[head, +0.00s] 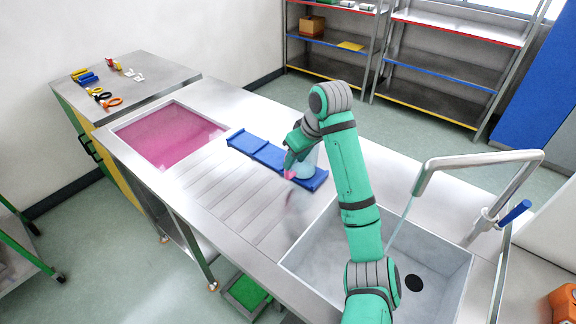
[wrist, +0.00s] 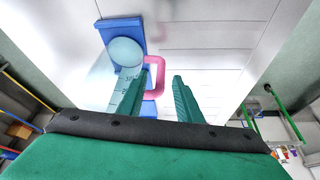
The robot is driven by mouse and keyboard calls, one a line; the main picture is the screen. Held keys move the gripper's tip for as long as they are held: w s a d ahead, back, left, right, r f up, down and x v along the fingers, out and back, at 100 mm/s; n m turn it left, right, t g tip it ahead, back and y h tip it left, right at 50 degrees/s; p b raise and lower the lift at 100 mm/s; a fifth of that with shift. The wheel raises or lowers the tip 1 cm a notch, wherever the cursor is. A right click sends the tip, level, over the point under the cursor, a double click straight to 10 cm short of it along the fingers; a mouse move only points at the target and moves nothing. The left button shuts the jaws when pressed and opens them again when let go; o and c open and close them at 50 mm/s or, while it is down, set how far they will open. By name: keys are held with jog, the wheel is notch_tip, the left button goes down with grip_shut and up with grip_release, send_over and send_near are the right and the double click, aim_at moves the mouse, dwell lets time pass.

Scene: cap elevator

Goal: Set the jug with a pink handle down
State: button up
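The light blue, see-through jug (head: 311,158) is at the right end of the blue three-part tray, partly hidden behind my gripper. It looks upright with its base on the tray. In the wrist view the jug (wrist: 103,82) shows measuring marks, with its pink handle (wrist: 161,78) facing my gripper. My gripper (wrist: 161,76) is at the handle, its two fingers apart with the handle's outer bar showing between them. A gap shows beside the right finger. The head view also shows a bit of the pink handle (head: 290,175) below the gripper.
The blue tray (head: 268,154) lies on the steel counter. A sink (head: 400,262) with a tap (head: 478,158) is at the right, and a pink-bottomed basin (head: 168,135) at the left. The ridged counter (head: 235,196) in front of the tray is clear.

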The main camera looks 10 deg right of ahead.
jog(key=a+v, duration=0.1)
jog(key=v, duration=0.5)
jog(key=shift+d+r, duration=0.25)
jog(key=shift+d, duration=0.1)
jog(key=shift+s, duration=0.1)
